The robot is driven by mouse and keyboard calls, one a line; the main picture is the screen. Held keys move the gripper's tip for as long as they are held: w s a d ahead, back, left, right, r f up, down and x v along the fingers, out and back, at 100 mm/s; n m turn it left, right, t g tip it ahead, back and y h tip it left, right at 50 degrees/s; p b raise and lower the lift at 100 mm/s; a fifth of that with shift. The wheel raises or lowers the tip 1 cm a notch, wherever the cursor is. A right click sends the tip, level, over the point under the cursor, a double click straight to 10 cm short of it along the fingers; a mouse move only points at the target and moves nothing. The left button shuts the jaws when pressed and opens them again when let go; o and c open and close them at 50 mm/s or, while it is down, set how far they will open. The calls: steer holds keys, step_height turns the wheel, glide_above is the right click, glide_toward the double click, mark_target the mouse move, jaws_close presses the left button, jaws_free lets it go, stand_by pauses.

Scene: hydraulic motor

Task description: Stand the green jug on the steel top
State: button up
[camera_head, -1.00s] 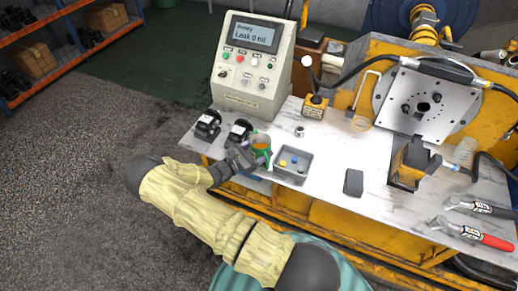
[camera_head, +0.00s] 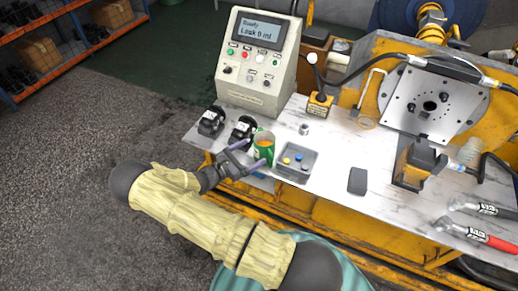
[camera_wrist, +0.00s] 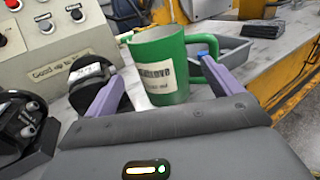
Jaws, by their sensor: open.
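The green jug (camera_head: 263,148) stands upright on the pale steel top (camera_head: 330,151), near its front edge and left of the grey tray. It has a cream label, and its handle is on the right in the wrist view (camera_wrist: 160,62). My gripper (camera_head: 244,157) is open, just in front of the jug on the left. In the wrist view my gripper's two purple fingers (camera_wrist: 158,84) are spread, with the jug beyond and between them. The right fingertip is close to the handle; I cannot tell whether it touches.
A grey tray (camera_head: 312,166) with small coloured caps sits right of the jug. Two black parts (camera_head: 211,122) stand left of it. The control box (camera_head: 258,62) is behind. A dark block (camera_head: 357,181) lies further right, with bare top around it.

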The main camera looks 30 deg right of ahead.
steer(key=a, duration=0.3)
steer(key=s+a, duration=0.1)
steer(key=a, duration=0.1)
steer(key=shift+a, duration=0.4)
steer(key=shift+s+d, duration=0.1)
steer(key=s+r+m+g+y, duration=0.5)
steer(key=s+m+g+y, duration=0.2)
steer(key=s+m+y, duration=0.25)
steer(key=s+a+r+m+t+y, duration=0.2)
steer(key=s+r+m+t+y, duration=0.1)
steer(key=r, duration=0.4)
steer(key=s+a+r+m+t+y, duration=0.1)
steer(key=s+r+m+t+y, duration=0.2)
steer(key=r+m, duration=0.4)
steer(key=shift+s+a+m+y, duration=0.35)
steer(key=shift+s+y, duration=0.1)
steer(key=shift+y, duration=0.6)
